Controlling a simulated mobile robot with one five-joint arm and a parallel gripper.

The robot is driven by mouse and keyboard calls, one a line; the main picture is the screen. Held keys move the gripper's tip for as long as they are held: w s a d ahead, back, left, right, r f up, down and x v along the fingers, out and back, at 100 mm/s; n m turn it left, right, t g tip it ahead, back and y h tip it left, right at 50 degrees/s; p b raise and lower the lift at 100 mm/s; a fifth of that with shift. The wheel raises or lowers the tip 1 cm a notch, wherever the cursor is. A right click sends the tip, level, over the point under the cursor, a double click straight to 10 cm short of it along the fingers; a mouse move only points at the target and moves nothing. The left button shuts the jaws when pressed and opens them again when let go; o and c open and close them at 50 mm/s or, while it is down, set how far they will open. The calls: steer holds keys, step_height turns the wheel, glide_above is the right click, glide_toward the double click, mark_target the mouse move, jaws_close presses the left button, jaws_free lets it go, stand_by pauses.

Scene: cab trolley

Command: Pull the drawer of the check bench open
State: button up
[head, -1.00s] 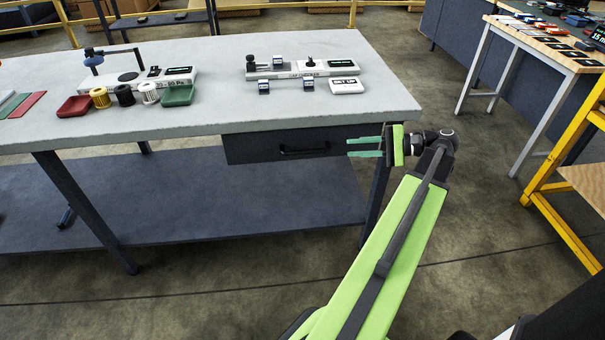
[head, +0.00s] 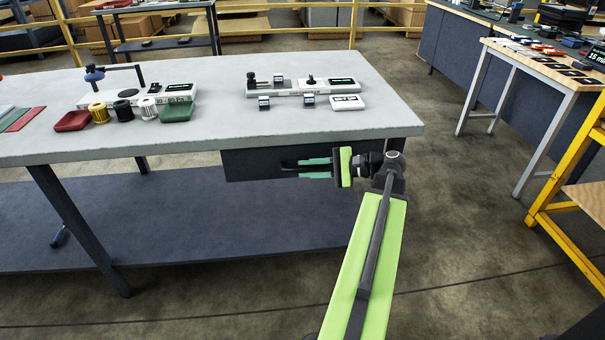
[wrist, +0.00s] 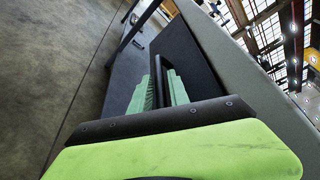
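The check bench (head: 215,120) has a pale top. Under its front edge hangs a dark drawer (head: 250,163), which looks closed. The drawer's black bar handle (head: 287,165) is partly hidden by my gripper. My gripper (head: 301,168) has green fingers pointing left along the drawer front at the handle's height. Its fingers stand apart, one above the other. In the wrist view the fingers (wrist: 164,75) show a gap with the dark handle (wrist: 159,68) appearing between them. I cannot tell whether either finger touches the handle.
A gauge fixture (head: 300,88), a white display (head: 347,102) and several small trays and spools stand on the bench top. A dark lower shelf (head: 220,225) runs below. A wooden-topped table (head: 545,60) and a yellow frame (head: 570,165) stand at the right. Floor between is clear.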

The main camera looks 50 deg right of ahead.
steer(key=shift+w+a+f, duration=0.15)
steer(key=shift+w+a, duration=0.2)
steer(key=shift+w, duration=0.25)
jaws_close()
stand_by(1.0)
